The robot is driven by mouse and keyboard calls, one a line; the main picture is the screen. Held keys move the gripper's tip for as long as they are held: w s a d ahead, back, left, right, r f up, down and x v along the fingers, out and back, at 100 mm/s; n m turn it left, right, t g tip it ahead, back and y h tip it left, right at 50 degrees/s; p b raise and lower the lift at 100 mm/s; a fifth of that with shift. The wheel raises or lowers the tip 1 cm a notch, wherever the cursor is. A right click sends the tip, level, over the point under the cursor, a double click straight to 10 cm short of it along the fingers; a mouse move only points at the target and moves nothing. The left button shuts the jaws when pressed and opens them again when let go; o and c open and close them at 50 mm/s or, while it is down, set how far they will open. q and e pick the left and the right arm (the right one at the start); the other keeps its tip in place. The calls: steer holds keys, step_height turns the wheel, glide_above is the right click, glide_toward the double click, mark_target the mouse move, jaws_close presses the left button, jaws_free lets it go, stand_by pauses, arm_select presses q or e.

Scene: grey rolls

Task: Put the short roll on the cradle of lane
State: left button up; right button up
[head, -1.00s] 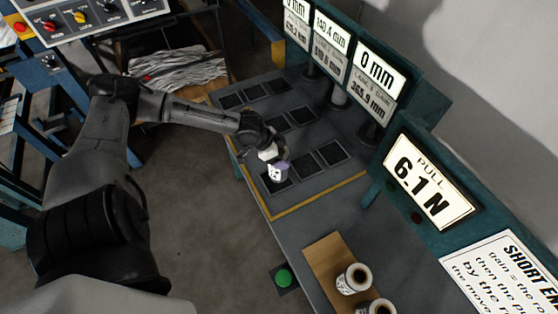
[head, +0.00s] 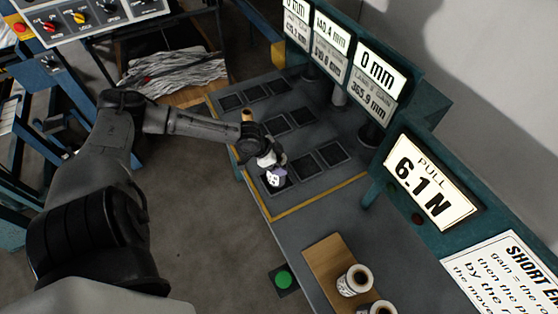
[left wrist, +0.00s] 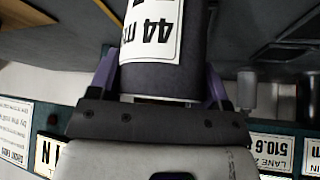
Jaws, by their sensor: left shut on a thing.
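My left gripper (head: 270,167) is shut on a dark grey roll (left wrist: 155,78) with a white label reading "44 m…", held between its purple fingers. In the head view the roll's whitish labelled part (head: 273,179) shows at the left pad of the nearest row; I cannot tell whether it touches. The deck (head: 290,143) carries three rows of dark square pads, among them a middle one (head: 306,162) and a right one (head: 333,152) in the nearest row. Which parts are the cradles is not clear. My right gripper is not in view.
Two pale-labelled rolls, one at the back (head: 349,284) and one cut by the frame edge, stand on a brown board (head: 322,264). Lane displays (head: 381,70) line the deck's far side. A pull display (head: 431,181) reads 6.1 N. A green button (head: 283,278) sits by the front edge.

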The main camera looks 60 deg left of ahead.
arm_select(q)
steer(key=o, duration=1.3)
steer(key=shift+c, duration=0.2)
steer(key=p+v, duration=0.3)
steer(key=v, duration=0.9)
steer(key=s+d+f+m+g+h, duration=0.1)
steer(key=s+d+f, duration=0.3)
steer(key=d, duration=0.6)
steer(key=s+d+f+m, duration=0.15)
steer(key=d+f, duration=0.35)
steer(key=d, duration=0.5)
steer(key=s+d+r+n+g+y, duration=0.1)
steer(key=s+d+r+n+y, duration=0.1)
steer(key=s+d+n, duration=0.3)
steer(key=s+d+y, duration=0.1)
steer(key=s+d, duration=0.1)
steer(key=shift+s, duration=0.4)
